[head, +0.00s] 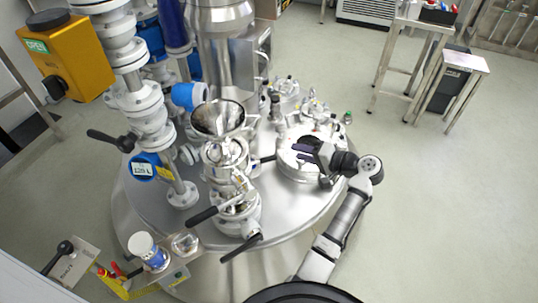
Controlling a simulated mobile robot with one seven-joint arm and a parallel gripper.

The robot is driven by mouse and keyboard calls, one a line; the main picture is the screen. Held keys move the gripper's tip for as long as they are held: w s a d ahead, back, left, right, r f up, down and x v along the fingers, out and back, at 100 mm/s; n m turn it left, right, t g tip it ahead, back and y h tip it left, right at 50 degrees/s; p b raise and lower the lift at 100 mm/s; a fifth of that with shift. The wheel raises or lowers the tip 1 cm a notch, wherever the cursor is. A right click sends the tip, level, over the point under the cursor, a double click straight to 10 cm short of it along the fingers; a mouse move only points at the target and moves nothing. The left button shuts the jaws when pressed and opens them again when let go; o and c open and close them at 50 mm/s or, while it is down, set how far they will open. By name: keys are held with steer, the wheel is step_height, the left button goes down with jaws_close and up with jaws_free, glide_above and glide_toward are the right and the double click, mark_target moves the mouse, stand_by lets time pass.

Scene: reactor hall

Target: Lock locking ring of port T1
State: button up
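A steel reactor lid (318,207) carries several ports and fittings; no T1 label is readable, so I cannot tell which port is T1. My gripper (303,152) is over the round flanged port (296,172) at the right of the lid, which has a dark centre. Its two dark fingers point left and stand apart, with nothing seen between them. I cannot tell whether they touch the port. A steel funnel (219,117) stands over a clamped valve stack (229,160) left of the gripper. No locking ring can be made out with certainty.
Black-handled levers (213,212) stick out at the front of the stack. A white flanged pipe column (140,105) and a yellow box (65,55) stand left. A bracket with a jar (148,250) is at the front left. The floor at right is clear up to small steel tables (412,25).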

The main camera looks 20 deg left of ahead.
mark_target(263, 160)
steer(key=s+d+f+g+y, duration=0.2)
steer(key=s+d+g+y, duration=0.1)
steer(key=s+y, duration=0.15)
steer(key=a+r+p, duration=0.1)
steer(key=a+p, duration=0.2)
steer(key=a, duration=1)
steer(key=shift+a+p, duration=0.3)
steer(key=shift+w, duration=0.1)
jaws_close()
